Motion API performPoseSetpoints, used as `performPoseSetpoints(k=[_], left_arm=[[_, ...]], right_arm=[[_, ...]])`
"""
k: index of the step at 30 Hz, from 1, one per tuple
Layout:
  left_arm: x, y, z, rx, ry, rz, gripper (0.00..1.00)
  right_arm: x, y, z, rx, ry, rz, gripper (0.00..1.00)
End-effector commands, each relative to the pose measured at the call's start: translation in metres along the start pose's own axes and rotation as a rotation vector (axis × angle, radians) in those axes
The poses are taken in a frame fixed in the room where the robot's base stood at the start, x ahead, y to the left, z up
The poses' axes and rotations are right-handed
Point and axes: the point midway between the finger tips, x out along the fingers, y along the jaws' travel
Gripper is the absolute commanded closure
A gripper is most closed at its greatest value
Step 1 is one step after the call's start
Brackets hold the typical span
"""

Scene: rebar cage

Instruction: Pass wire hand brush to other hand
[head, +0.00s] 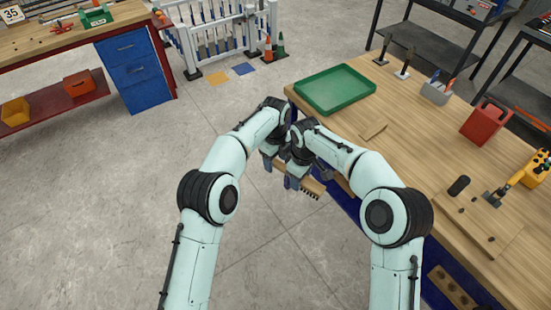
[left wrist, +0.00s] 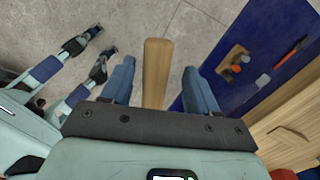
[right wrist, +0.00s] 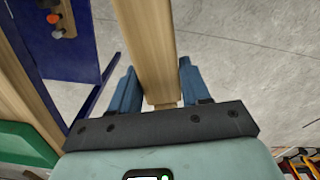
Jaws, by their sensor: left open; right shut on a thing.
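The wire hand brush (head: 309,189) has a wooden body with dark bristles. It hangs in the air beside the workbench, partly hidden by my grippers in the head view. My right gripper (head: 291,183) is shut on it; in the right wrist view the wooden body (right wrist: 146,35) runs between the fingers. My left gripper (head: 268,163) is open close beside the right one. In the left wrist view the wooden handle (left wrist: 156,68) lies between the spread fingers, with a gap on each side.
A red and blue bench (head: 135,65) stands far left. The floor between is clear.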

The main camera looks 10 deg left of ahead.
Motion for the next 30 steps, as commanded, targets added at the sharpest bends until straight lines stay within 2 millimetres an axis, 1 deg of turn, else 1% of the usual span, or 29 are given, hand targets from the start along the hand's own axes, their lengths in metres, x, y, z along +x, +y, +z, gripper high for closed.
performPoseSetpoints(k=[1, 2, 3, 5, 6, 7, 9, 10, 12, 20, 23, 26, 30], left_arm=[[0.000, 0.000, 0.000, 0.000, 0.000, 0.000, 0.40], [0.000, 0.000, 0.000, 0.000, 0.000, 0.000, 0.44], [0.000, 0.000, 0.000, 0.000, 0.000, 0.000, 0.57], [0.000, 0.000, 0.000, 0.000, 0.000, 0.000, 0.76], [0.000, 0.000, 0.000, 0.000, 0.000, 0.000, 0.89], [0.000, 0.000, 0.000, 0.000, 0.000, -0.001, 0.99], [0.000, 0.000, 0.000, 0.001, 0.000, -0.001, 1.00], [-0.001, -0.001, 0.000, 0.001, 0.000, -0.002, 1.00], [-0.001, -0.001, 0.000, 0.001, 0.000, -0.002, 1.00], [-0.001, 0.000, 0.000, 0.001, 0.000, -0.001, 1.00], [-0.001, 0.000, 0.000, 0.000, 0.000, -0.001, 1.00], [-0.001, 0.000, 0.000, 0.000, 0.000, -0.001, 1.00], [-0.001, 0.000, 0.000, 0.000, 0.000, -0.001, 1.00]], right_arm=[[0.000, 0.000, 0.000, 0.000, 0.001, 0.000, 0.88], [0.000, 0.000, 0.000, 0.000, 0.001, 0.000, 0.88], [0.000, 0.000, 0.000, 0.000, 0.001, 0.000, 0.88], [0.000, 0.000, 0.000, 0.000, 0.001, 0.000, 0.87], [0.000, 0.000, 0.000, -0.001, 0.001, 0.000, 0.87], [0.000, 0.000, 0.000, -0.001, 0.001, 0.000, 0.87], [0.000, -0.001, 0.000, -0.002, 0.001, -0.001, 0.87], [0.000, -0.001, -0.001, -0.003, 0.000, -0.001, 0.43], [0.000, -0.001, 0.000, -0.002, 0.000, -0.001, 0.23], [0.000, 0.000, 0.000, -0.001, 0.000, 0.000, 0.23], [-0.005, 0.000, 0.000, 0.000, 0.001, 0.001, 0.23], [-0.017, 0.000, -0.001, 0.001, 0.003, 0.002, 0.23], [-0.046, 0.000, -0.001, -0.001, 0.005, 0.004, 0.23]])
